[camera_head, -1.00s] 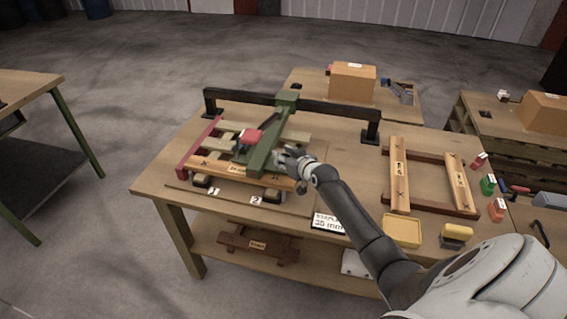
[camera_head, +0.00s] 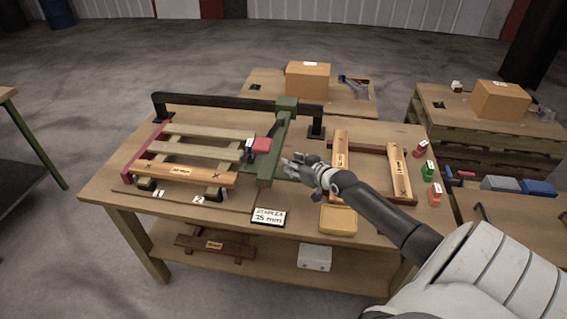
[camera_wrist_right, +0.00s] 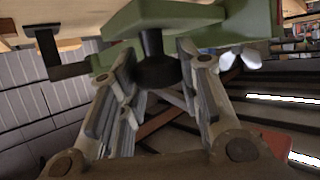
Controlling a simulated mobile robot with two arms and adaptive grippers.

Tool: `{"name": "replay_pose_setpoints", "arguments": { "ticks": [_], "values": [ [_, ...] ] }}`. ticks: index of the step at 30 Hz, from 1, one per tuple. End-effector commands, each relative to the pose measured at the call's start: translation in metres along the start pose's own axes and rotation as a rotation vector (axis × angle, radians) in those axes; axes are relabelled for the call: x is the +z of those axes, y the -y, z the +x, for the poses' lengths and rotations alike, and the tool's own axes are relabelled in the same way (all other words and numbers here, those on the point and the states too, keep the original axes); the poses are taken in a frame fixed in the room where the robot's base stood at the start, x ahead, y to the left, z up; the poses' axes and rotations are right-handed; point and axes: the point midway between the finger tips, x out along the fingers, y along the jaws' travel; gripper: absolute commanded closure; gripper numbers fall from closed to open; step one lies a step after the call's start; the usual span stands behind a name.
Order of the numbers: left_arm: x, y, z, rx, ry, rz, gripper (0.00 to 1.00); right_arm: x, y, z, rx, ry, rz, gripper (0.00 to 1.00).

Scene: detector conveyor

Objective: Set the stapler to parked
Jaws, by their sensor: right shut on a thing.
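The stapler's green beam (camera_head: 270,165) stands across the black rail (camera_head: 220,104), at the right end of the small slatted pallet (camera_head: 200,147). A red block (camera_head: 261,144) sits on the beam's left side. My right gripper (camera_head: 292,166) is at the beam's front end. In the right wrist view the beam (camera_wrist_right: 185,16) carries a black knob (camera_wrist_right: 155,68), and my right gripper (camera_wrist_right: 158,92) is shut on it, a finger on each side. The head view hides the knob. My left gripper is out of view.
A sign (camera_head: 268,217) reading "STAPLES 25 mm" and a yellow tray (camera_head: 338,219) lie near the table's front edge. A wooden frame (camera_head: 399,170) lies to the right of the gripper. Red, green and orange blocks (camera_head: 427,171) stand beyond it.

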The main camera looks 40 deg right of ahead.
Motion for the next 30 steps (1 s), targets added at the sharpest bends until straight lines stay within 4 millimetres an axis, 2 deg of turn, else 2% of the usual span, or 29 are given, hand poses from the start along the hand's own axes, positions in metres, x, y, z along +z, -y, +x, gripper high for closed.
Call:
{"name": "replay_pose_setpoints", "arguments": {
  "ticks": [6,19,20,21,24,30],
  "values": [
    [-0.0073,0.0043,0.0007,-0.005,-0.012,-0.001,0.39,0.0057,-0.0109,-0.0095,0.002,0.005,-0.004,1.0],
    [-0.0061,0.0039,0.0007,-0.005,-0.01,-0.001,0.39,0.0064,-0.0136,-0.0111,0.004,0.005,-0.004,1.0],
    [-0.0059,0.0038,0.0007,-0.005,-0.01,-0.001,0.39,0.0065,-0.0137,-0.0111,0.004,0.006,-0.005,0.64],
    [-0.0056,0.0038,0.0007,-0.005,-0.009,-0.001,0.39,0.0065,-0.0137,-0.0111,0.004,0.006,-0.005,0.59],
    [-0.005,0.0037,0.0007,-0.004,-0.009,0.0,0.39,0.006,-0.0132,-0.011,0.003,0.004,-0.004,0.48],
    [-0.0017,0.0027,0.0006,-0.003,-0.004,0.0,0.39,0.0051,-0.0123,-0.0108,0.001,0.002,-0.003,0.48]
  ]
}}
